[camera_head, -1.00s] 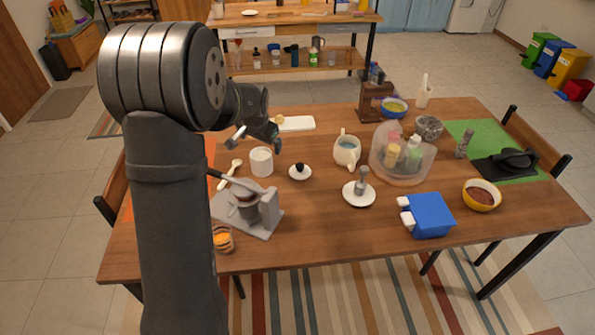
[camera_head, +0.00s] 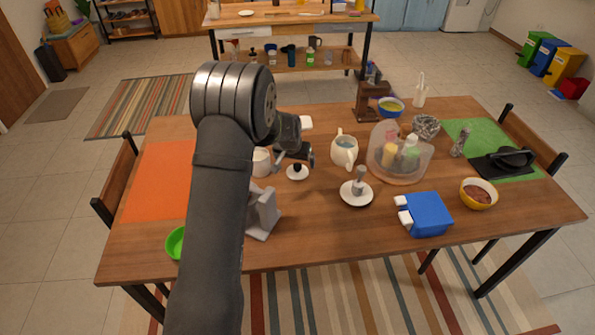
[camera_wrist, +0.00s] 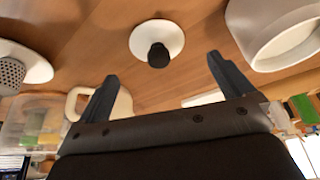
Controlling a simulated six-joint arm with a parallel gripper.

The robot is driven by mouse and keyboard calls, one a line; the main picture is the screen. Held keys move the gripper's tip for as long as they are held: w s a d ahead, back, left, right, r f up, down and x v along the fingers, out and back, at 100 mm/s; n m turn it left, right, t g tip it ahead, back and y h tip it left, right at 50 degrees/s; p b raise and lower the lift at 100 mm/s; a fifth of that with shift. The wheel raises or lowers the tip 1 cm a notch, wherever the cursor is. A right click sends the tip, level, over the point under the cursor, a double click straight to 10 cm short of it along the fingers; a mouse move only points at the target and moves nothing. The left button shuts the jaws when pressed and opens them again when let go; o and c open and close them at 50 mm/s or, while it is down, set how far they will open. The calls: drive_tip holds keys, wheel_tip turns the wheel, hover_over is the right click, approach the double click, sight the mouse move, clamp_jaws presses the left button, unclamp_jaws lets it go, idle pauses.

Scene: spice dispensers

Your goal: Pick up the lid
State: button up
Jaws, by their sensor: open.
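The lid (camera_head: 297,175) is a white disc with a black knob, lying on the wooden table. In the wrist view the lid (camera_wrist: 145,38) is whole and its dark knob points towards me. My gripper (camera_head: 302,157) is just above and behind the lid in the head view and partly hides it. In the wrist view my gripper (camera_wrist: 162,72) has its two fingers spread apart with nothing between them. The lid's knob lies beyond the fingertips, roughly in line with the gap. I cannot see any contact.
A white cylindrical container (camera_head: 261,162) stands close left of the lid. A cream pitcher (camera_head: 344,152) stands to its right. A white saucer (camera_head: 350,200) with a grey grinder is at the front right. A clear spice holder (camera_head: 402,176) stands farther right.

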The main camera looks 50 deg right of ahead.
sight(297, 165)
drive_tip(key=shift+x, duration=3)
drive_tip(key=shift+d+r, duration=0.1)
drive_tip(key=shift+d, duration=0.05)
drive_tip(key=c, duration=1)
drive_tip(key=shift+c, duration=0.3)
